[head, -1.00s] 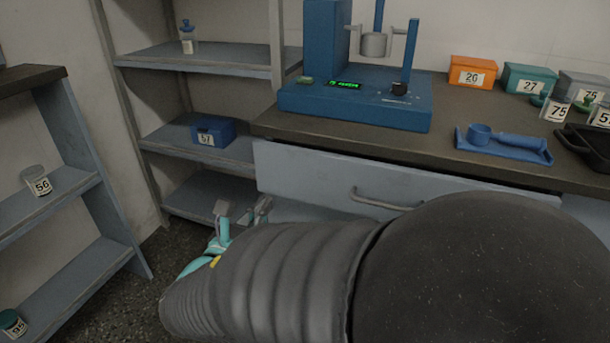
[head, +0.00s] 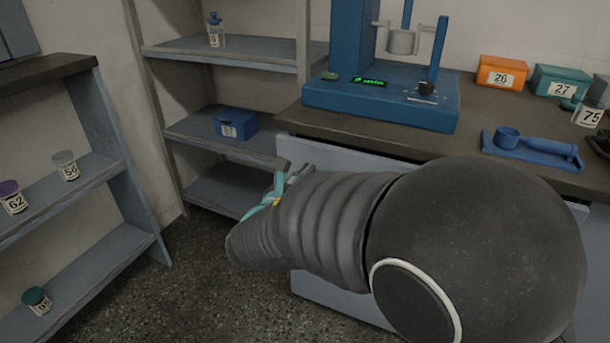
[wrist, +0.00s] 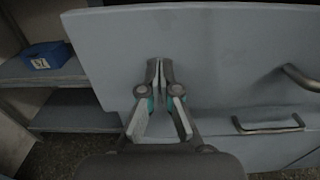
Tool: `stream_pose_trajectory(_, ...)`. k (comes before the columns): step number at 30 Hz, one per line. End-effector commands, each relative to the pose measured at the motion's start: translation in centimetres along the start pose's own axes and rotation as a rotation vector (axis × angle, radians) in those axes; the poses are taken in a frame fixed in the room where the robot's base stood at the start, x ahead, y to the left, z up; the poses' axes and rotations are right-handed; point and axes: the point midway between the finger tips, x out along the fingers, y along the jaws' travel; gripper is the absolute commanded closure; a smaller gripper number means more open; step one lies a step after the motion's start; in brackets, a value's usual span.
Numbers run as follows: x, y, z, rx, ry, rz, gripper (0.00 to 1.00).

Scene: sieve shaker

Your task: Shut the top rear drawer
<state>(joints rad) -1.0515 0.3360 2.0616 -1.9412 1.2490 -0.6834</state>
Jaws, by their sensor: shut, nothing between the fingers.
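The top drawer's pale blue-grey front (head: 335,157) is under the dark worktop in the head view, mostly hidden behind my arm. In the wrist view this front (wrist: 225,50) fills the upper middle, with its bar handle (wrist: 301,77) at the right edge. It appears to stand out from the lower front, whose handle (wrist: 268,125) shows below. My gripper (wrist: 160,66) is shut and empty, its fingertips over the left part of the upper front, left of the handle. I cannot tell whether they touch it. In the head view my gripper (head: 289,168) is by the front's left end.
Shelves with a blue box (head: 236,125) stand behind left; another shelf unit (head: 100,190) is at far left. Floor between is clear.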

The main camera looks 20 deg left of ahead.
Motion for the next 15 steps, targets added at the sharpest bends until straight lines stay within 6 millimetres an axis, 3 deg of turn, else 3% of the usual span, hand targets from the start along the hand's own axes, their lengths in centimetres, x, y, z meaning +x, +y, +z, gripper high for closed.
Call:
stream_pose_trajectory(5, 0.4, 0.0, 0.0, 0.0, 0.0, -0.001, 1.0)
stream_pose_trajectory(15, 4.7, -0.1, 0.0, 0.0, 0.0, -0.002, 1.0)
